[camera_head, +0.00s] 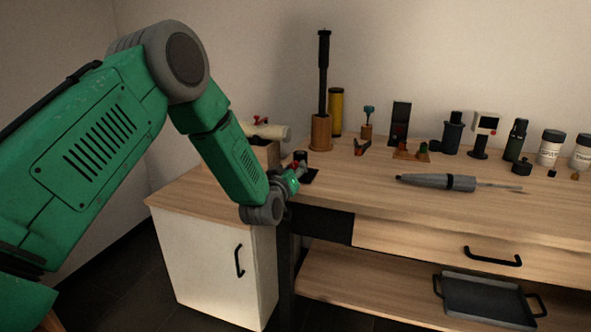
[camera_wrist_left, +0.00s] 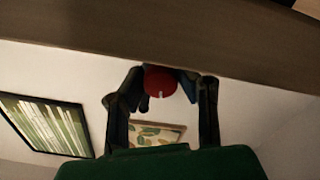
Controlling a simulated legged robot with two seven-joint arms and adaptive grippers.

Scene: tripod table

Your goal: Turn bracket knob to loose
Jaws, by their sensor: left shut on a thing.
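My left gripper (camera_head: 290,178) is at the table's left front part, beside a small dark bracket-like piece (camera_head: 301,157). In the left wrist view my left gripper (camera_wrist_left: 163,86) has its fingers on either side of a round red knob (camera_wrist_left: 160,81) with a small pale mark on its face. The gripper is shut on the knob. A bluish part shows just behind the knob. In the head view the gripper mostly covers the knob, so its turn angle cannot be told there. My right gripper is not in view.
The wooden table (camera_head: 350,192) bears a grey pen-like tool (camera_head: 437,182) at its middle. A black post in a wooden holder (camera_head: 321,132), a yellow cylinder (camera_head: 336,112) and several small devices and jars stand along the back. A dark tray (camera_head: 487,300) sits on the lower shelf.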

